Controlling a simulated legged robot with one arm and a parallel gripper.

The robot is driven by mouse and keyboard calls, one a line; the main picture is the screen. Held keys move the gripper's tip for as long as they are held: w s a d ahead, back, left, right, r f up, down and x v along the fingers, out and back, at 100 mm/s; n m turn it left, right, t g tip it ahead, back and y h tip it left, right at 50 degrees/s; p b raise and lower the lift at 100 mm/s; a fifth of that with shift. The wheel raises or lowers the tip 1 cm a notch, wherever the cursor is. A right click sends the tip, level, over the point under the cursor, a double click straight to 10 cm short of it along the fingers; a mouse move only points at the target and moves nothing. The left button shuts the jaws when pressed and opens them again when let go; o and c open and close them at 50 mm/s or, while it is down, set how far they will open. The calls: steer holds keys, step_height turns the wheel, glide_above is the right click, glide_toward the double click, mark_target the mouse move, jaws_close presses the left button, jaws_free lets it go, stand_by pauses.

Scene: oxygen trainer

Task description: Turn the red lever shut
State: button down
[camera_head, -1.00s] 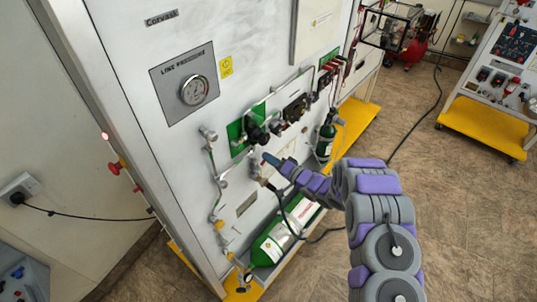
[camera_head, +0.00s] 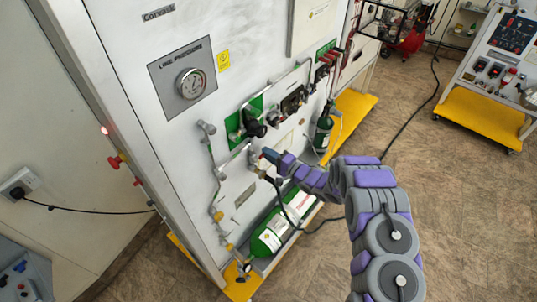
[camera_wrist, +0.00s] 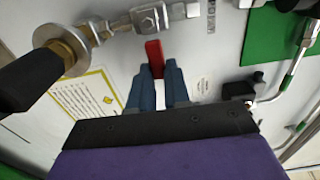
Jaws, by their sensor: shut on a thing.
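The red lever (camera_wrist: 154,56) shows in the wrist view, below a metal valve fitting (camera_wrist: 150,18) on the white panel. My gripper (camera_wrist: 157,78) has its two blue fingers close on either side of the lever's lower part, shut on it. The lever's upper part shows above the fingertips and its lower end is hidden between them. In the head view my gripper (camera_head: 270,155) is at the panel's piping, and the lever is too small or hidden to make out.
A black hose with a brass nut (camera_wrist: 62,45) is left of my gripper in the wrist view. A pressure gauge (camera_head: 190,83) and black knobs (camera_head: 254,128) are on the panel. A green cylinder (camera_head: 272,236) lies below. Open floor is at the right.

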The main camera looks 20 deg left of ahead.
steer(key=shift+w+d+f, duration=0.1)
steer(key=shift+d, duration=0.05)
steer(key=c, duration=1.1)
jaws_free()
steer(key=shift+w+f, duration=0.1)
steer(key=shift+w, duration=0.05)
steer(key=b+v, duration=0.3)
steer(key=v, duration=1.4)
steer(key=shift+s+d, duration=0.1)
steer(key=shift+s, duration=0.15)
steer(key=shift+w, duration=0.1)
